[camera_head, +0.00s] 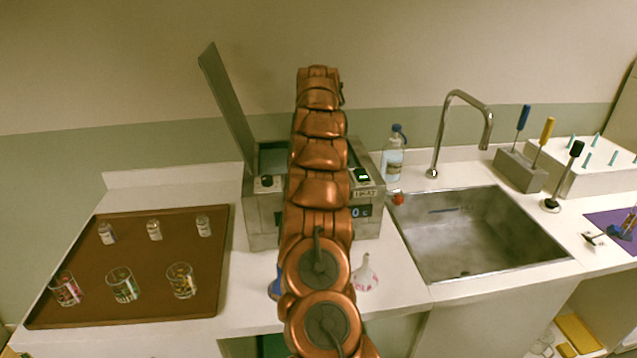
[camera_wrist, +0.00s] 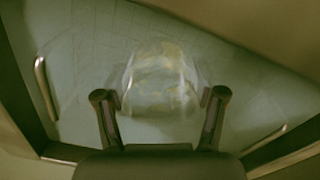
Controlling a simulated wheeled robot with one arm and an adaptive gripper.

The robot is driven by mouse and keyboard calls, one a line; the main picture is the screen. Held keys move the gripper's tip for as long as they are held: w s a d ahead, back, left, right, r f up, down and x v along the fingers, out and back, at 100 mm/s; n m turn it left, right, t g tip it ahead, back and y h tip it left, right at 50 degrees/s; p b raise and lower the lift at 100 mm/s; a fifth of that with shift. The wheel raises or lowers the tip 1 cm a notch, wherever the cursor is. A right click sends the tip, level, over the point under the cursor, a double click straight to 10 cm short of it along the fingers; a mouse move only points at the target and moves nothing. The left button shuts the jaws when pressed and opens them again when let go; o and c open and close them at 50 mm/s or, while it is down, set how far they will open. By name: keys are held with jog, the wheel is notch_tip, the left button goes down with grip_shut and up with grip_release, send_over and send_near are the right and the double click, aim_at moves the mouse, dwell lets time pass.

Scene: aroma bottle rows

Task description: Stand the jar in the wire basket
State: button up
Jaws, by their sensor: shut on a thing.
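In the wrist view my gripper (camera_wrist: 162,97) is shut on a clear jar (camera_wrist: 160,72) with pale yellowish patches, one finger on each side. Below the jar is a greenish, faintly lined floor inside a dark-walled basin; a metal bar shows at the left (camera_wrist: 45,88) and another at the lower right (camera_wrist: 265,138). I cannot clearly make out the wire basket or whether the jar touches the floor. In the head view my arm covers the middle of a steel bath (camera_head: 262,218) with its lid raised; the gripper and held jar are hidden there.
A brown tray (camera_head: 135,262) at left holds several small jars and glasses. The raised lid (camera_head: 228,110) stands at the bath's left. A wash bottle (camera_head: 393,155), a small funnel (camera_head: 366,274) and the sink (camera_head: 470,235) are to the right. A pale wall rises behind.

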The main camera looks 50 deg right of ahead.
jog(key=shift+f+p, duration=0.4)
jog(key=shift+f, duration=1.35)
jog(key=shift+f, duration=0.15)
jog(key=o, duration=1.3)
jog(key=shift+r+b, duration=0.6)
jog(key=shift+r, duration=1.95)
notch_tip(320, 180, up, 7)
jog(key=p, duration=0.6)
jog(key=shift+r, duration=0.15)
jog(key=shift+a, duration=0.1)
